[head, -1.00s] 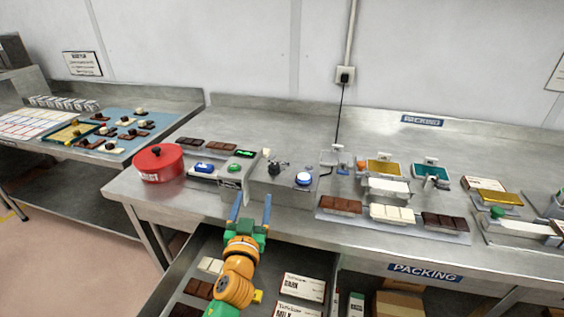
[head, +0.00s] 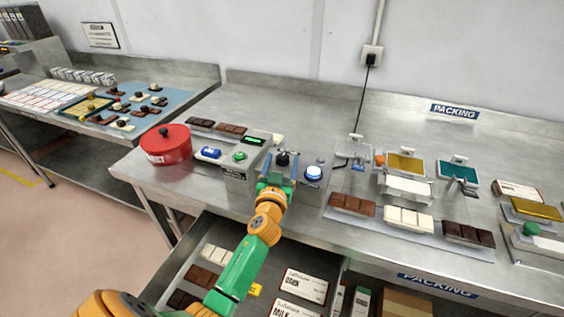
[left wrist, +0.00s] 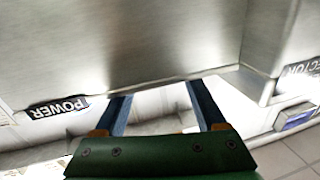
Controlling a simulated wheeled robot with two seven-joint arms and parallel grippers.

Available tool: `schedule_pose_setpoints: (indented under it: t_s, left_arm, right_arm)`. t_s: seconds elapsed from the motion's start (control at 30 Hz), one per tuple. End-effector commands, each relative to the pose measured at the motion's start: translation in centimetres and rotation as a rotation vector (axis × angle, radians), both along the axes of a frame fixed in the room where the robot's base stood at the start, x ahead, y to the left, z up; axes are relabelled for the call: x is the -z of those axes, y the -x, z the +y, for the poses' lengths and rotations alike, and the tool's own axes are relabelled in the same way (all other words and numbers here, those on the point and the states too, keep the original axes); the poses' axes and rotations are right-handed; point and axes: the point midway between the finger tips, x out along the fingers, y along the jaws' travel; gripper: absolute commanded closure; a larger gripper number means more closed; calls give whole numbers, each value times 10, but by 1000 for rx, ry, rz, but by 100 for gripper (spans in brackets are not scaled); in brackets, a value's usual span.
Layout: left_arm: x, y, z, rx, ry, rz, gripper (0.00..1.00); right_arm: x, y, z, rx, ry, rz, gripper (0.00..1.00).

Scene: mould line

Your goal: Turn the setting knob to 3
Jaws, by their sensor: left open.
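The black setting knob (head: 283,157) stands on a grey metal control box (head: 311,196) on the bench. My left gripper (head: 281,165) is open at the box, and its two blue fingers appear on either side of the knob in the head view. I cannot tell whether they touch it. The knob's scale and setting are too small or hidden to read. In the left wrist view, the open fingers (left wrist: 157,97) lie before a plain metal surface, and the knob is not visible. My right gripper is out of view.
Left of the knob are a green button (head: 239,156), a green display (head: 255,141), a blue switch (head: 210,153) and a red round pot (head: 166,145). An open drawer (head: 327,262) with bars and boxes lies below.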

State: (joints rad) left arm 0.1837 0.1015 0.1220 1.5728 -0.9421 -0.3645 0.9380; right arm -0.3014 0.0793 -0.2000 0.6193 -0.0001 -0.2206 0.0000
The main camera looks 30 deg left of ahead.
Motion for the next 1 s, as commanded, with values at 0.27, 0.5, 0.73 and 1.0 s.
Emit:
schedule_pose_setpoints:
  t_s: [0.27,0.5,0.73,1.0]
  left_arm:
    - [0,-1,0,0,1,0,41]
    - [0,0,0,0,0,0,100]
    - [-6,1,4,119,-6,8,100]
    - [0,2,9,375,-3,4,100]
  right_arm:
    - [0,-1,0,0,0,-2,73]
    - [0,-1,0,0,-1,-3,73]
    - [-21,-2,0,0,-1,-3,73]
    - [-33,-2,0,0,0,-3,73]
